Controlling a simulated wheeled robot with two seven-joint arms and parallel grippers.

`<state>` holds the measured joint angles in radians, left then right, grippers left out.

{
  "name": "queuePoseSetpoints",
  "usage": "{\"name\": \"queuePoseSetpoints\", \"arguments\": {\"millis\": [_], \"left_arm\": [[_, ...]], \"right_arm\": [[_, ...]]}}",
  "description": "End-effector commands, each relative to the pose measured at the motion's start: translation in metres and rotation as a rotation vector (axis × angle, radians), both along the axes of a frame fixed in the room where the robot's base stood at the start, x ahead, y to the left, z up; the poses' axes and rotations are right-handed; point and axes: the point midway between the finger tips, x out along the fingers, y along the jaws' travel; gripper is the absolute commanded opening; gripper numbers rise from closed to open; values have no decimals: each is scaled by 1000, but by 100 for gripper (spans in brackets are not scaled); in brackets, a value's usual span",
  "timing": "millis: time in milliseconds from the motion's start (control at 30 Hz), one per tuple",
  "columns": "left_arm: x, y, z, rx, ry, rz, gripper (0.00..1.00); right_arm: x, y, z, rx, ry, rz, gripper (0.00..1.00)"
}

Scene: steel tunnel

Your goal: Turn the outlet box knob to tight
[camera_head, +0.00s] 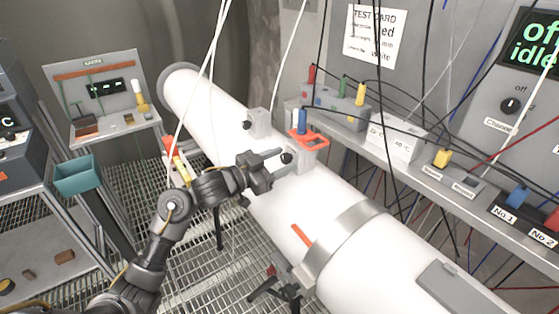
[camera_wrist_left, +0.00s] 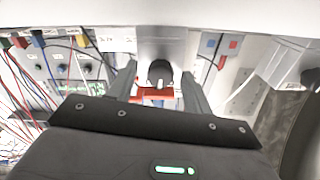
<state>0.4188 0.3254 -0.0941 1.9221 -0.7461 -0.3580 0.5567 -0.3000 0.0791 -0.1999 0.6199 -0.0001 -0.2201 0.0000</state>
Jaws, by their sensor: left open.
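The outlet box (camera_head: 305,160) is a light grey box on top of the white tube (camera_head: 225,115), with a red bracket (camera_head: 310,138) and a blue plug above it. Its round black knob (camera_head: 287,158) faces my left gripper (camera_head: 279,163). The gripper is open, with one finger on each side of the knob. In the left wrist view the knob (camera_wrist_left: 160,72) shows between the two spread fingers, with a white mark below it and the red bracket (camera_wrist_left: 154,94) behind. I cannot tell whether the fingers touch the knob. My right gripper is not in view.
A second grey box (camera_head: 258,123) sits farther back on the tube. A shelf with a plug block (camera_head: 335,105) and hanging cables runs along the right wall. A metal strap (camera_head: 345,240) circles the tube in front. A teal bin (camera_head: 77,175) stands at left.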

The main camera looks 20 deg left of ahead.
Motion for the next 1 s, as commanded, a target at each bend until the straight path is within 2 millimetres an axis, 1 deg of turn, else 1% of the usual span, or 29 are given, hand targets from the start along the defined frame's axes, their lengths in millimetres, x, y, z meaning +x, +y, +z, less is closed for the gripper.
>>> {"name": "queuePoseSetpoints", "arguments": {"millis": [33,300,333,367,667,867,1000], "left_arm": [[0,0,0,0,0,0,46],[0,0,0,0,0,0,11],[0,0,0,0,0,0,7],[0,0,0,0,0,0,6],[0,0,-1,36,-29,0,6],[-1,0,-3,127,-104,-2,6],[-1,0,-4,222,-181,-2,6]], "right_arm": [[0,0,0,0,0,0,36],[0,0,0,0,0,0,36],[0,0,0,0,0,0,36],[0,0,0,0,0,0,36],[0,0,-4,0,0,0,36],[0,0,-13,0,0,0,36],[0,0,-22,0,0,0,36]]}}
